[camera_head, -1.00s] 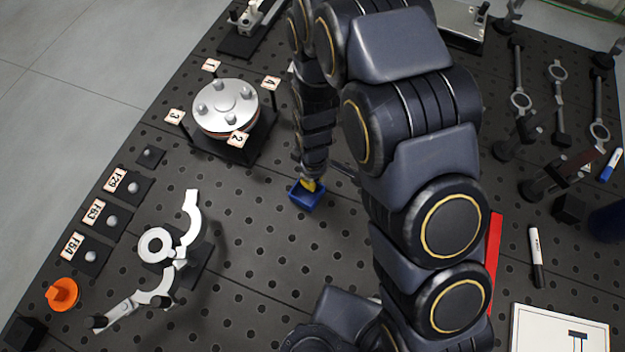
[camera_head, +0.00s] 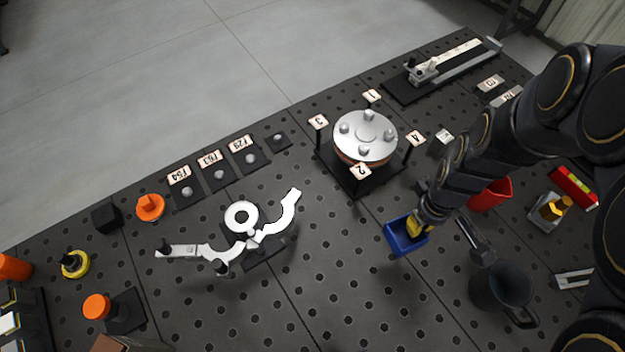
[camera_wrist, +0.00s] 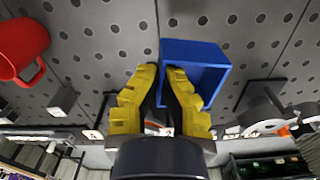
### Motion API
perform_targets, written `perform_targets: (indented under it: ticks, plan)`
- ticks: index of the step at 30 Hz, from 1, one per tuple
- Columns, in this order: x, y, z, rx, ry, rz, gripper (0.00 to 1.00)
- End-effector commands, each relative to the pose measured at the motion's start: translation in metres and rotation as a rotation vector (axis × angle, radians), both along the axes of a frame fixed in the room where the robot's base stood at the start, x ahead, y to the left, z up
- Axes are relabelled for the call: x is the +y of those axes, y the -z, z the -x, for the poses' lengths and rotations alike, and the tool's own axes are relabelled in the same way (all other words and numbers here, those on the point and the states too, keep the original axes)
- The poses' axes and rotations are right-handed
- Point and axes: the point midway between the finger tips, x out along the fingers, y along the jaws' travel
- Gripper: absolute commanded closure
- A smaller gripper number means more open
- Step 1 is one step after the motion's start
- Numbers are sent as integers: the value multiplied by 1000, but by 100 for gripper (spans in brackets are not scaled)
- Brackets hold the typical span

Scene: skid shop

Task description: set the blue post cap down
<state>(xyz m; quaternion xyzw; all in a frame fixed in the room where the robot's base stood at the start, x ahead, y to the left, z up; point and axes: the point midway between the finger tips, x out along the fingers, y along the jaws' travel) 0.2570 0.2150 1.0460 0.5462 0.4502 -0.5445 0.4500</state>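The blue post cap (camera_head: 398,241) is an open, box-shaped piece right of the middle in the head view, below and right of the round metal flange. My gripper (camera_head: 415,226) reaches it from the right with yellow fingertips. In the wrist view, the two yellow fingers of my gripper (camera_wrist: 160,76) straddle the left wall of the blue post cap (camera_wrist: 198,53), one finger inside the cap and one outside. The gripper looks shut on that wall. I cannot tell whether the cap's underside touches the perforated table (camera_head: 330,290).
The bolted flange (camera_head: 362,127) stands behind the cap with numbered tags around it. A red mug (camera_head: 490,194) and a dark mug (camera_head: 500,290) stand to the right. A white jointed arm piece (camera_head: 222,252) lies left. Bare table lies left of and below the cap.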

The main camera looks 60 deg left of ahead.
Motion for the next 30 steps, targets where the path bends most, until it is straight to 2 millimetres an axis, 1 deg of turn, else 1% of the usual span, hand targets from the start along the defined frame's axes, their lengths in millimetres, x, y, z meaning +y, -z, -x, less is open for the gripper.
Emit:
perform_targets:
  ticks: [1,7,9,14,20,23,26,30]
  plan:
    - [1,-10,-1,-4,0,-3,100]
    - [0,-45,0,-4,-1,-2,100]
    - [10,-41,-4,-2,-3,5,100]
    - [32,-40,-11,-3,-9,14,100]
    - [73,-41,-18,-9,-24,17,100]
    - [104,-42,-19,-12,-39,16,100]
    - [140,-42,-13,-10,-63,12,100]
    - [189,-41,5,3,-104,9,100]
